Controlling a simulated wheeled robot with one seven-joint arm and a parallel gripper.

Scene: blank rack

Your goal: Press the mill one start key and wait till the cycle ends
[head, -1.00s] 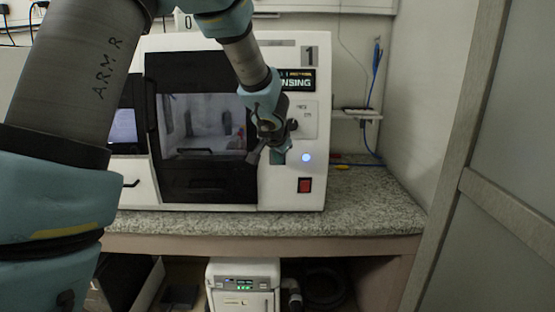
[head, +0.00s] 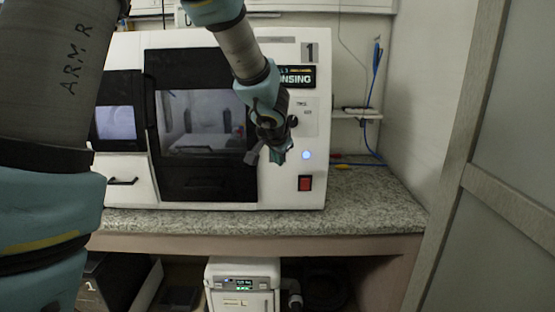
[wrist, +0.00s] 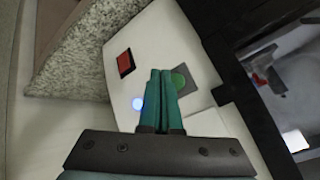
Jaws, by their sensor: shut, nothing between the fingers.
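The mill (head: 240,40) is a white machine marked 1 on the granite bench. Its dark-framed window (head: 203,120) is at the left, and its display (head: 298,77) shows letters ending in "NSING", the rest hidden by my arm. My gripper (head: 278,157) is shut and empty in front of the mill's right panel. In the wrist view, a round green key (wrist: 180,78) on a grey plate is beside my fingertips (wrist: 161,74), partly covered by them. I cannot tell whether they touch it. A blue light (head: 306,155) glows, with a red switch (head: 305,183) below it.
A white unit (head: 243,275) with a small green-lit display stands under the bench. A grey door or partition (head: 510,160) bounds the right side.

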